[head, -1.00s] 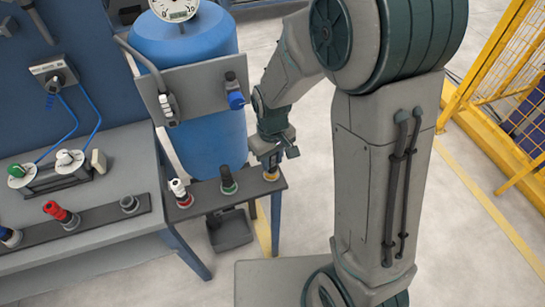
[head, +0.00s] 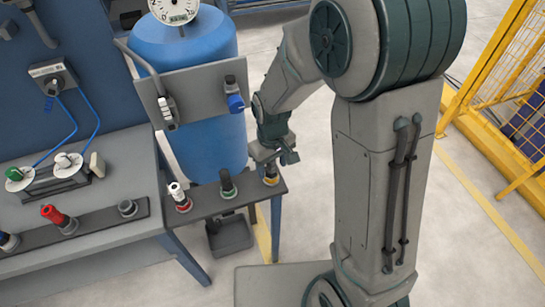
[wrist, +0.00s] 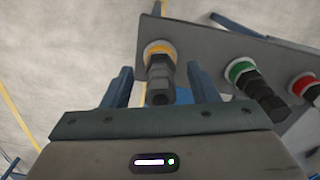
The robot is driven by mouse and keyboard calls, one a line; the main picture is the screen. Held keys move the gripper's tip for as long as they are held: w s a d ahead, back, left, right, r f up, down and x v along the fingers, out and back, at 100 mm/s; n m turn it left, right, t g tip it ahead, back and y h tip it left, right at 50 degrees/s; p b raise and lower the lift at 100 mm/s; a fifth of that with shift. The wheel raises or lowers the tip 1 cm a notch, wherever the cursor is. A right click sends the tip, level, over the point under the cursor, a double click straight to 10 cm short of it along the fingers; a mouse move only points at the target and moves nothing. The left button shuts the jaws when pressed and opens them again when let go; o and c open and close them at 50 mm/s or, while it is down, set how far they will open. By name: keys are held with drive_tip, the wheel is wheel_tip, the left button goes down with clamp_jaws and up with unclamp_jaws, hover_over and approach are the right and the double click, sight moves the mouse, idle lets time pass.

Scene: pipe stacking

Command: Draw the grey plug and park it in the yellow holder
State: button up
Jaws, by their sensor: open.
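The yellow holder (wrist: 153,48) is a yellow ring near the end of a dark grey shelf in the wrist view, and at the shelf's right end in the head view (head: 270,181). A dark grey plug (wrist: 159,82) stands in the yellow ring. My gripper (wrist: 160,70) is open, with its two blue-grey fingers on either side of this plug and a visible gap at each side. In the head view my gripper (head: 273,160) is just above the yellow holder and hides part of the plug. A short grey socket (head: 128,208) on the left bench strip shows no tall plug.
A blue tank (head: 205,140) and a grey panel (head: 195,92) rise behind. A red plug (head: 60,219) stands on the left bench.

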wheel_tip(320, 180, up, 14)
drive_tip(key=shift+f, duration=0.15)
idle(0.3)
drive_tip(key=s+d+r+m+t, duration=0.2)
drive_tip(key=s+d+m, duration=0.4)
drive_tip(key=s+d, duration=0.5)
drive_tip(key=shift+s+d+r+t, duration=0.3)
drive_tip(key=shift+s+d+t, duration=0.1)
drive_tip(key=c, duration=0.4)
drive_tip(key=shift+a, duration=0.15)
